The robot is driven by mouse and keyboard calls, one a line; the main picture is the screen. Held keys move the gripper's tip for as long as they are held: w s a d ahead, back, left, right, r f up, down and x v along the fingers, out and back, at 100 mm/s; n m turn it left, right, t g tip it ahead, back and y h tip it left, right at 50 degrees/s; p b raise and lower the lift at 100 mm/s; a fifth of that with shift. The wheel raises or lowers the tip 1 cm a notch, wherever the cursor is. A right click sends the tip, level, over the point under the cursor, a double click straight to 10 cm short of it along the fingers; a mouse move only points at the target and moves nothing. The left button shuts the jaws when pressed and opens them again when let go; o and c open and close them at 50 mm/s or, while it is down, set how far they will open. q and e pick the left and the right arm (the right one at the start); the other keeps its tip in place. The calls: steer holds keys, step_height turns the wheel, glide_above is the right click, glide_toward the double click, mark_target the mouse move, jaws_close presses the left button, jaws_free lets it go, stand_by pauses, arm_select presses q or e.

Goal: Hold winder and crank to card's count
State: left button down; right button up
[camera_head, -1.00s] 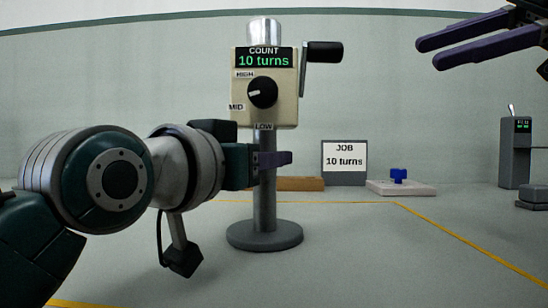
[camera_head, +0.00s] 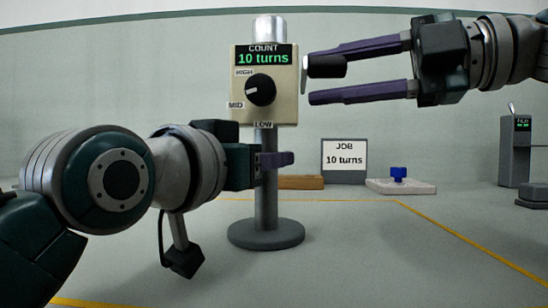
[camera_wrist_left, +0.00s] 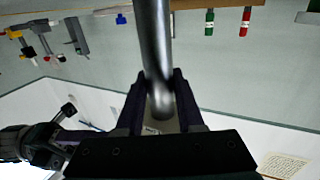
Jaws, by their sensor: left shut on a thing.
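The winder (camera_head: 264,100) stands upright on a round grey base, with a beige box on its post. Its display (camera_head: 263,57) reads COUNT 10 turns, and its black knob (camera_head: 260,90) points toward MID. The job card (camera_head: 344,160) reads 10 turns. My left gripper (camera_head: 274,160) is shut on the winder's post below the box; the left wrist view shows the post (camera_wrist_left: 156,50) between both fingers. The black crank handle (camera_head: 326,67) is at the box's right. My right gripper (camera_head: 330,72) is open, with one finger above the handle and one below, apart from it.
Behind the winder lie a wooden block (camera_head: 300,182) and a white plate with a blue knob (camera_head: 398,174). A grey device with a green display (camera_head: 514,150) stands at the far right. Yellow lines mark the surface, and its front right is clear.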

arm_select(q)
steer(key=shift+a+r, duration=0.1)
steer(key=shift+r, duration=0.1)
arm_select(e)
steer(key=s+d+f+n+y, duration=0.1)
steer(key=d+f+n+y, duration=0.3)
steer(key=d+f+n, duration=0.5)
steer(key=w+d+m+t+h, duration=0.7)
steer(key=w+d+m+t, duration=0.1)
steer(key=m, duration=0.7)
steer(key=shift+w+d+r+t+h, duration=0.15)
steer(key=shift+w+r+t+h, duration=0.15)
steer(key=shift+w+r+t, duration=0.5)
steer(key=shift+w+f, duration=0.2)
steer(key=shift+f, duration=0.15)
arm_select(q)
steer(key=shift+c, duration=2.2)
jaws_free()
